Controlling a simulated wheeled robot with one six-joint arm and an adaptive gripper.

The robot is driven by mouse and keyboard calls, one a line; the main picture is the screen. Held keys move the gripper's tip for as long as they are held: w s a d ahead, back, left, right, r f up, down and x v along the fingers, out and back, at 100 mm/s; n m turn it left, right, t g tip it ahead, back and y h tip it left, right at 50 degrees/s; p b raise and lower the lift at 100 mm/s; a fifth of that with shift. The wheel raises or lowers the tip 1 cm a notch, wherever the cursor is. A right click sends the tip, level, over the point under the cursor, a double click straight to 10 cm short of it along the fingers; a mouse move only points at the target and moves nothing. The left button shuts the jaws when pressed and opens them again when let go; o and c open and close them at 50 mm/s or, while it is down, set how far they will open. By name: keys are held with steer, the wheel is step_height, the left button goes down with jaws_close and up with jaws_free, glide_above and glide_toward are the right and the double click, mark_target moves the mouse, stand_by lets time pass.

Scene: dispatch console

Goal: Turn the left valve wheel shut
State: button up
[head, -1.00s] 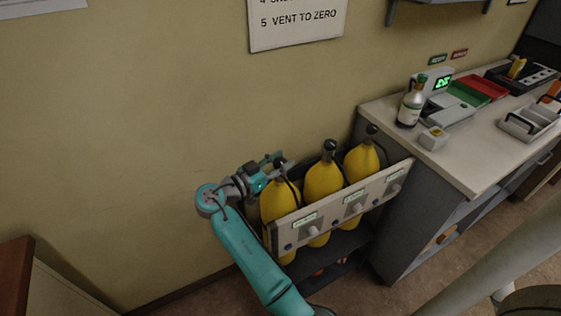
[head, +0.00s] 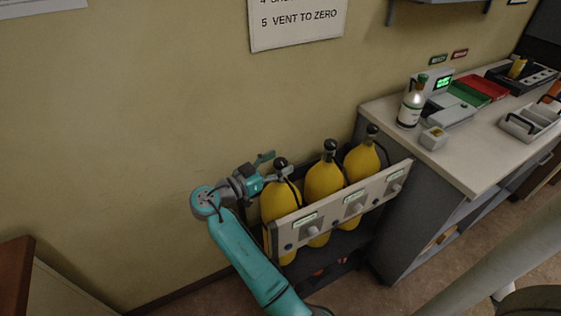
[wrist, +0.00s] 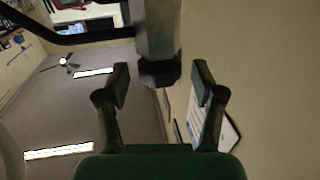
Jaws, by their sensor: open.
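Three yellow cylinders stand in a rack, each with a dark valve wheel on top. The left valve wheel (head: 281,162) tops the left cylinder (head: 279,204). My gripper (head: 275,165) is at that wheel, coming from the left, with its fingers spread on either side of it. In the wrist view, a dark knob on a grey stem (wrist: 158,72) shows between the open fingertips (wrist: 160,85), with gaps on both sides. I cannot tell whether any finger touches it. The middle valve wheel (head: 330,145) and right valve wheel (head: 372,129) are clear of my gripper.
The rack's front panel (head: 343,207) carries labels and knobs below the wheels. Hoses run beside the cylinder necks. The wall (head: 120,120) is close behind. A counter (head: 462,160) with a bottle (head: 412,102) and trays stands to the right.

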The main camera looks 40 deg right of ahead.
steer(key=w+a, duration=0.1)
steer(key=a, duration=0.9)
steer(key=shift+a, duration=0.35)
